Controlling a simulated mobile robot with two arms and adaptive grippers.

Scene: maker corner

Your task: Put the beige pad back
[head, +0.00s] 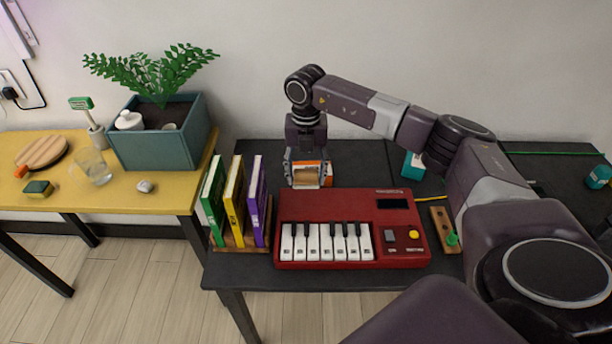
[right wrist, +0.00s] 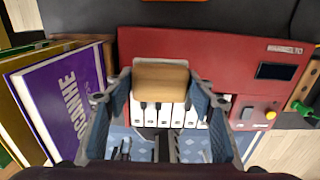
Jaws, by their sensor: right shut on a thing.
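The beige pad (right wrist: 161,79) is a small tan block held between the fingers of my right gripper (right wrist: 160,88) in the right wrist view. In the head view my right gripper (head: 307,177) points down behind the red keyboard (head: 340,205), with the pad (head: 306,173) between its fingers. The gripper is shut on the pad. In the wrist view the pad covers part of the keyboard and its white keys; I cannot tell its height above the dark table. My left gripper is not in view.
Green, yellow and purple books (head: 257,200) stand in a wooden rack (head: 230,242) left of the keyboard. An orange thing (head: 327,166) is behind my gripper. A teal box (head: 413,166) and a wooden strip with a green knob (head: 443,228) are right. A yellow table (head: 120,197) holds a planter (head: 160,151).

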